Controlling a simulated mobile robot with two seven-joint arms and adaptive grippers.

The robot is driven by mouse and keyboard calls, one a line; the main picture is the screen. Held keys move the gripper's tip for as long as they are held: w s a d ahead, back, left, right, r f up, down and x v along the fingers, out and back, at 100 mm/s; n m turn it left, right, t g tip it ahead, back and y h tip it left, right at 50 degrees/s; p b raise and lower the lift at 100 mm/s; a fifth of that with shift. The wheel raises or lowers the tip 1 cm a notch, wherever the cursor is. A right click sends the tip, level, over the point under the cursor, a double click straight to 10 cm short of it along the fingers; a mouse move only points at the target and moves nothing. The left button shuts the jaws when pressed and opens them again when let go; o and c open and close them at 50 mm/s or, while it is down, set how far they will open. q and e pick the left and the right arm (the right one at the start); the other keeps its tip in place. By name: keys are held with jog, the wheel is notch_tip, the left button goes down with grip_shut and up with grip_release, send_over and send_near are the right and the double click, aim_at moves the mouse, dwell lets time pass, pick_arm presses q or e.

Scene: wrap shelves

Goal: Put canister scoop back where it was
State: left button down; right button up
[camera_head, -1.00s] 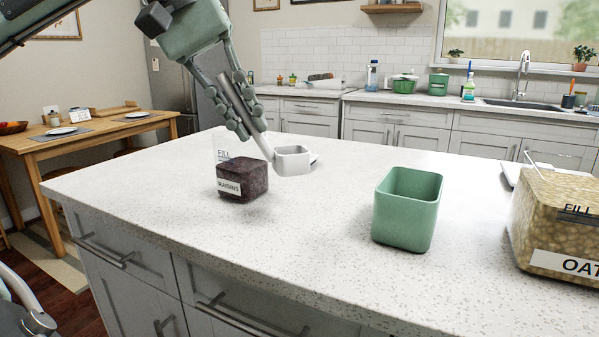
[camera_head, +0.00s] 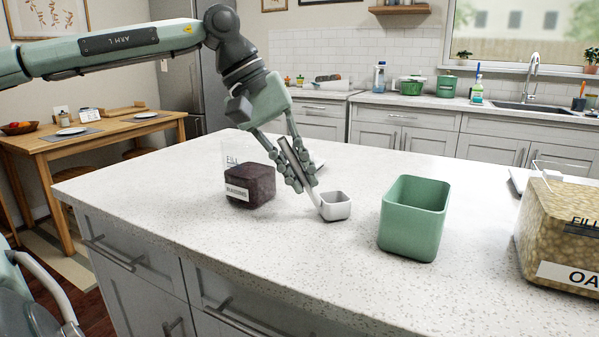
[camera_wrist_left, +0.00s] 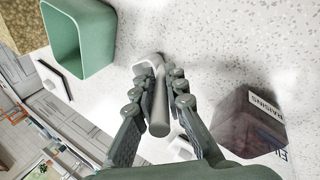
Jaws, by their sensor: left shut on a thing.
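The canister scoop, with a white square cup (camera_head: 335,206) and a grey handle, is held tilted, cup downward, just above or at the counter; I cannot tell if it touches. My left gripper (camera_head: 302,178) is shut on the handle; in the left wrist view the handle (camera_wrist_left: 160,112) lies between the fingers. A green open canister (camera_head: 413,218) stands right of the scoop, apart from it; it also shows in the left wrist view (camera_wrist_left: 97,40). A canister of raisins (camera_head: 250,186) stands left of the gripper. My right gripper is not in view.
A large oats canister (camera_head: 560,235) stands at the right edge of the counter (camera_head: 290,265). A flat white item (camera_head: 518,178) lies behind it. The counter's front is clear. A sink and back counter lie beyond.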

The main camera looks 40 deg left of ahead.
pick_arm(q)
jog(key=shift+f, duration=0.2)
jog(key=c, duration=1.6)
grip_release()
jog(key=shift+o, duration=0.2)
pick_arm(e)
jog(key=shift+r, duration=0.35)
pick_arm(q)
jog(key=shift+r, duration=0.15)
jog(key=shift+a+r, duration=0.1)
jog(key=shift+r, duration=0.2)
jog(key=v, duration=1.1)
jog(key=shift+s+r, duration=0.25)
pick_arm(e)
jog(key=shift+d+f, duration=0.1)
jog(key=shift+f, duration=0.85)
pick_arm(q)
jog(key=shift+a, duration=0.15)
